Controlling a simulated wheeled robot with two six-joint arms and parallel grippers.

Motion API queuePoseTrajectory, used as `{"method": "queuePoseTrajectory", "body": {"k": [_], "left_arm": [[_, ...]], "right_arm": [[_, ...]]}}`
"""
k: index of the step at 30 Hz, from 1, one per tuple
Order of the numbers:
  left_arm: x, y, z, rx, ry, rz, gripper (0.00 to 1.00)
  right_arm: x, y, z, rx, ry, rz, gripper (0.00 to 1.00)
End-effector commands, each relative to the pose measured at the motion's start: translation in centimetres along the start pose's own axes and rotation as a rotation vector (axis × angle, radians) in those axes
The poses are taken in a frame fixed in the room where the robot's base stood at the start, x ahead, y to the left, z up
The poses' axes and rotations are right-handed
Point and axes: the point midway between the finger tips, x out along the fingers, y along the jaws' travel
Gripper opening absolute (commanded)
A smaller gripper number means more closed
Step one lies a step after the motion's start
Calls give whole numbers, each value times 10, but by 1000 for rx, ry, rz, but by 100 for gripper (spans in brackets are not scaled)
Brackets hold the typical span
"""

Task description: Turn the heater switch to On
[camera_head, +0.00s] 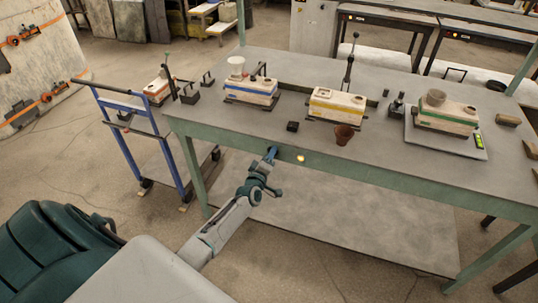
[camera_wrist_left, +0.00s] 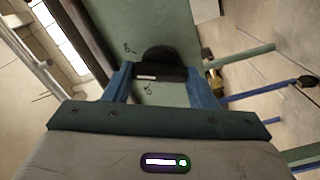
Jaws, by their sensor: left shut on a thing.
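The heater switch is a black rotary knob (camera_wrist_left: 158,55) with a white mark, on the green front rail (camera_head: 385,177) of the workbench. In the left wrist view, the blue fingers of my left gripper (camera_wrist_left: 160,82) stand on both sides of the knob's grip bar and are shut on it. Small dark markings lie on the green panel beside the knob. In the head view, my left gripper (camera_head: 271,154) is at the rail and hides the knob. A glowing yellow lamp (camera_head: 301,158) sits just right of it. My right gripper is not in view.
On the bench top stand a blue-striped block (camera_head: 250,91), a yellow-striped block (camera_head: 337,105), a green-striped block (camera_head: 447,116) and a brown cup (camera_head: 344,134). A blue-framed cart (camera_head: 168,150) is at the left. A lower shelf (camera_head: 330,215) lies under the bench.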

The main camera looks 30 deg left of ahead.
Motion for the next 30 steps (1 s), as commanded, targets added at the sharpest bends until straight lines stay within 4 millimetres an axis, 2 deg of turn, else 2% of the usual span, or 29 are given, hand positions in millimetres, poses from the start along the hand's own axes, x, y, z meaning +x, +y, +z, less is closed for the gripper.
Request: {"method": "queuePoseTrajectory", "body": {"k": [12, 30], "left_arm": [[-1, 0, 1, 280, -2, -3, 28], [-1, -1, 2, 370, -3, -3, 28]], "right_arm": [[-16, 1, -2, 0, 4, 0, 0], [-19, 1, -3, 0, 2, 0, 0]]}}
